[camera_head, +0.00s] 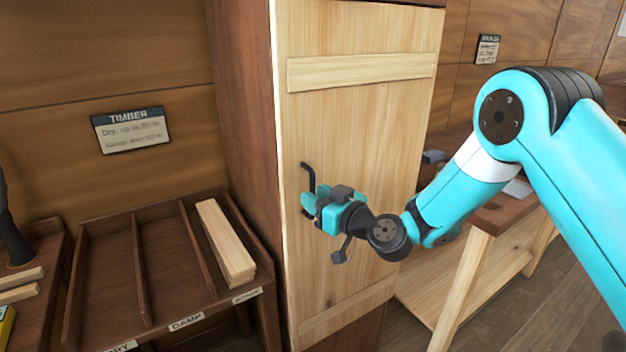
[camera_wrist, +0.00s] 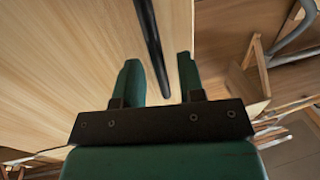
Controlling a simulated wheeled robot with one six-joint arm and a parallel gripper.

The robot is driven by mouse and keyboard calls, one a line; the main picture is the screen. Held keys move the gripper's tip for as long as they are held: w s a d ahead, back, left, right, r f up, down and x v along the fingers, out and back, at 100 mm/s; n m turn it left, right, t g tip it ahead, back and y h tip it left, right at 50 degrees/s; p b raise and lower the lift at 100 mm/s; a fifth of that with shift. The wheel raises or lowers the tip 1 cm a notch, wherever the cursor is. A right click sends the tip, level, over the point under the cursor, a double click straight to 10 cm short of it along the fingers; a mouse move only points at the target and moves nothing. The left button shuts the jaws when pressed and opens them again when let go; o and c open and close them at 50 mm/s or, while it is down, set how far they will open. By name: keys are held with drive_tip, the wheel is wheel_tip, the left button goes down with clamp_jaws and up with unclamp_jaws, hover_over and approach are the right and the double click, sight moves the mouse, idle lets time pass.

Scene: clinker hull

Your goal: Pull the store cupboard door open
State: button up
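The store cupboard door (camera_head: 355,130) is a pale wood panel with a batten across its top and another low down. It stands upright at the cupboard's front, and I see no clear gap along its left edge. A black bar handle (camera_head: 308,176) is on its left side. My gripper (camera_head: 312,204) is at the handle's lower part. In the wrist view the handle (camera_wrist: 150,40) runs between the two green fingers, which stand apart with space on both sides of the bar. My gripper is open around it. The handle's lower end is partly hidden in the head view.
A dark slotted timber rack (camera_head: 140,265) with pale planks (camera_head: 226,243) stands left of the cupboard. A workbench (camera_head: 480,225) with pale legs stands right of the door, behind my arm. Open floor (camera_head: 520,315) shows at the lower right.

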drive_tip(key=shift+x, duration=0.85)
clamp_jaws()
drive_tip(key=shift+s+f, duration=0.1)
